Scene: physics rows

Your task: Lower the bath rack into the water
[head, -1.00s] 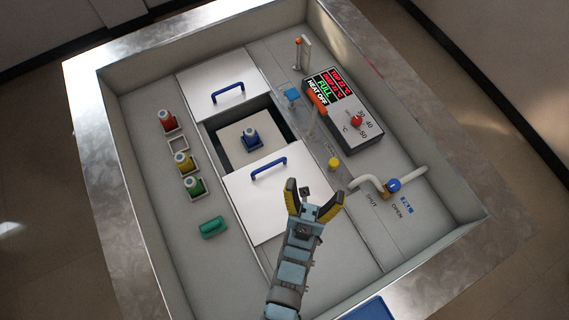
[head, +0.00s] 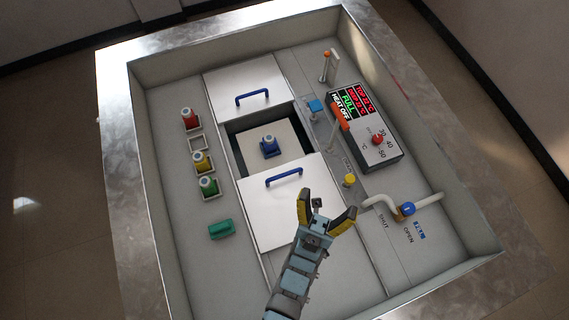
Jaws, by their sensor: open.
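My gripper (head: 329,202) is open and empty, held over the near right corner of the front white lid (head: 275,215). Between this lid and the rear white lid (head: 240,82) is a dark square bath opening (head: 238,145). A pale square platform (head: 285,150), which looks like the bath rack, sits in it. A blue-marked bottle (head: 269,148) stands upright on the platform. I cannot tell the water level. An orange-handled lever (head: 340,117) stands right of the opening, apart from my gripper.
A blue knob (head: 315,106), a yellow knob (head: 349,180) and a valve pipe (head: 407,208) stand at right. Red (head: 190,118), yellow (head: 202,162) and green (head: 208,186) bottles stand at left. Raised walls surround everything.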

